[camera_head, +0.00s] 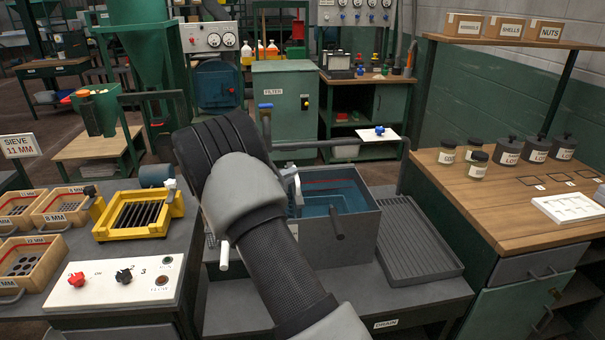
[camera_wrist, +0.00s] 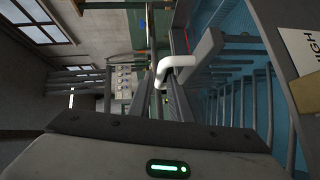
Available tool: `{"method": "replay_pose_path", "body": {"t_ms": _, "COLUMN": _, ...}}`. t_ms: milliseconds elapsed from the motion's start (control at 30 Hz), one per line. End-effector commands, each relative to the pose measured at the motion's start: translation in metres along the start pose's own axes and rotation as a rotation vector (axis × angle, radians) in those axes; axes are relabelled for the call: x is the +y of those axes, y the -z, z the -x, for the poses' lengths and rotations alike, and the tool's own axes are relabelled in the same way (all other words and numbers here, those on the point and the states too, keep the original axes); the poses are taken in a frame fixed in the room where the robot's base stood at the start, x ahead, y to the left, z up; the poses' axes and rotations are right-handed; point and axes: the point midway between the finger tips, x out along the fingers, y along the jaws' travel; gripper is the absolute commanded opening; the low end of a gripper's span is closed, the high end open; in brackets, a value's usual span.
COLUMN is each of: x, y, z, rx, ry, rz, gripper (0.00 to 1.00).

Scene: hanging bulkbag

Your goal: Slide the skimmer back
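The water tank (camera_head: 345,245) stands on the bench in the middle of the head view, with blue water inside. In the wrist view, a white bent handle (camera_wrist: 175,66) joins a grey bracket (camera_wrist: 208,46) beside slatted bars over the blue tank interior; I take this to be the skimmer. My gripper's fingers (camera_wrist: 162,92) point toward the handle, and its bent end shows between or just beyond them. I cannot tell whether they touch it. A pale upright part (camera_head: 295,190) shows just right of my arm.
A grey ribbed drain tray (camera_head: 415,245) lies right of the tank. A yellow sieve frame (camera_head: 138,215) and a white control panel (camera_head: 120,283) are on the left. A wooden counter (camera_head: 500,190) with jars stands on the right. A green filter cabinet (camera_head: 287,105) is behind.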

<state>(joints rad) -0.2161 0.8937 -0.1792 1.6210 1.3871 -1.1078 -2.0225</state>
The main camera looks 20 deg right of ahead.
Motion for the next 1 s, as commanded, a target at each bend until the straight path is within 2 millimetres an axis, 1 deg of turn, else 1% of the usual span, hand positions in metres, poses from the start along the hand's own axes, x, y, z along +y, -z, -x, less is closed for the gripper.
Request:
{"method": "replay_pose_path", "body": {"t_ms": 33, "x": -0.001, "y": -0.001, "z": -0.013, "rx": -0.003, "ry": -0.002, "rz": -0.001, "gripper": 0.18}}
{"method": "replay_pose_path", "body": {"t_ms": 200, "x": -0.001, "y": -0.001, "z": -0.045, "rx": -0.002, "ry": -0.001, "rz": -0.001, "gripper": 0.18}}
{"method": "replay_pose_path", "body": {"t_ms": 300, "x": -0.002, "y": 0.000, "z": -0.059, "rx": 0.000, "ry": 0.000, "rz": -0.001, "gripper": 0.18}}
{"method": "replay_pose_path", "body": {"t_ms": 400, "x": -0.001, "y": 0.000, "z": -0.068, "rx": -0.001, "ry": -0.001, "rz": -0.001, "gripper": 0.18}}
{"method": "replay_pose_path", "body": {"t_ms": 567, "x": 0.000, "y": 0.000, "z": -0.074, "rx": 0.000, "ry": 0.000, "rz": 0.000, "gripper": 0.18}}
{"method": "replay_pose_path", "body": {"t_ms": 767, "x": 0.000, "y": 0.000, "z": -0.074, "rx": 0.001, "ry": 0.000, "rz": 0.000, "gripper": 0.18}}
{"method": "replay_pose_path", "body": {"t_ms": 800, "x": 0.000, "y": 0.000, "z": -0.074, "rx": 0.001, "ry": 0.000, "rz": 0.000, "gripper": 0.17}}
{"method": "replay_pose_path", "body": {"t_ms": 900, "x": 0.000, "y": 0.000, "z": -0.074, "rx": 0.000, "ry": 0.000, "rz": 0.000, "gripper": 0.00}}
{"method": "replay_pose_path", "body": {"t_ms": 1000, "x": 0.000, "y": 0.000, "z": -0.074, "rx": 0.000, "ry": 0.000, "rz": 0.000, "gripper": 0.00}}
